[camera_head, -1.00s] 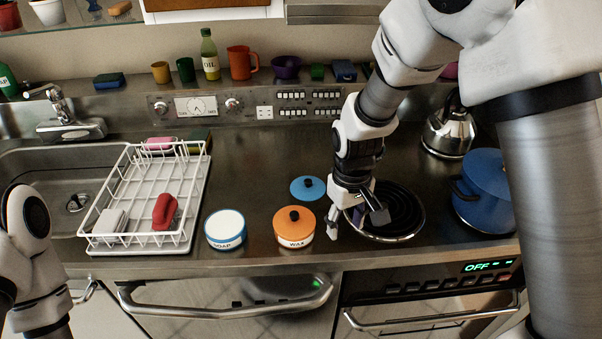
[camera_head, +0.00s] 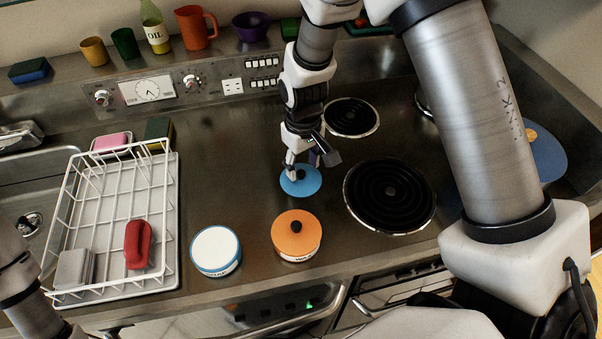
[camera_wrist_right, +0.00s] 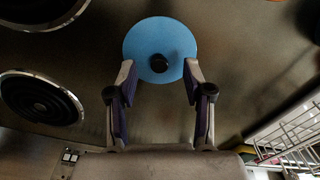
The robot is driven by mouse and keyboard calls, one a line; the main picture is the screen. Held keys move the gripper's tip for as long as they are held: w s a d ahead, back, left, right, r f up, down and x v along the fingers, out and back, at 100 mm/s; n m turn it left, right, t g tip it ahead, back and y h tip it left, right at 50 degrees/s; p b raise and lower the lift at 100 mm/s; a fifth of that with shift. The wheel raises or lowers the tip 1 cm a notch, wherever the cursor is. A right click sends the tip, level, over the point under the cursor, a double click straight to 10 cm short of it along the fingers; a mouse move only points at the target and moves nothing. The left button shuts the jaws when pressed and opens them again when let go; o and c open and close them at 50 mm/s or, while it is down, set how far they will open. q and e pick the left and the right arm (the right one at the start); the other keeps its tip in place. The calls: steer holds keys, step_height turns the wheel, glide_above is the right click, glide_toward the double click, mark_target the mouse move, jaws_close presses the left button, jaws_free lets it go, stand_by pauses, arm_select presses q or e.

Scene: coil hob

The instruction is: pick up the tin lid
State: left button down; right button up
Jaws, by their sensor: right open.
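The tin lid is a flat blue disc (camera_head: 307,187) with a dark knob, lying on the steel counter behind the orange-topped wax tin (camera_head: 296,235). My right gripper (camera_head: 303,168) is over the lid, pointing down, and partly covers it. In the right wrist view the lid (camera_wrist_right: 160,36) shows with its knob (camera_wrist_right: 158,63) between the open fingertips (camera_wrist_right: 160,72). The fingers look apart from the knob on both sides. The soap tin (camera_head: 215,250), with a white top face, stands left of the wax tin. Only part of my left arm shows; its gripper is out of view.
Coil burners (camera_head: 390,196) lie right of the lid. A white dish rack (camera_head: 168,200) with a red item (camera_head: 138,244) stands left. A back shelf holds cups and an oil bottle (camera_head: 155,28). The counter between rack and lid is clear.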

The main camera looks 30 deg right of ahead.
mark_target(301, 172)
steer(key=f, duration=0.1)
steer(key=w+f, duration=0.1)
steer(key=f, duration=0.1)
steer(key=shift+w+f, duration=0.2)
steer(key=shift+s, duration=0.1)
steer(key=shift+s+r, duration=0.2)
steer(key=shift+s, duration=0.05)
steer(key=c, duration=0.3)
jaws_close()
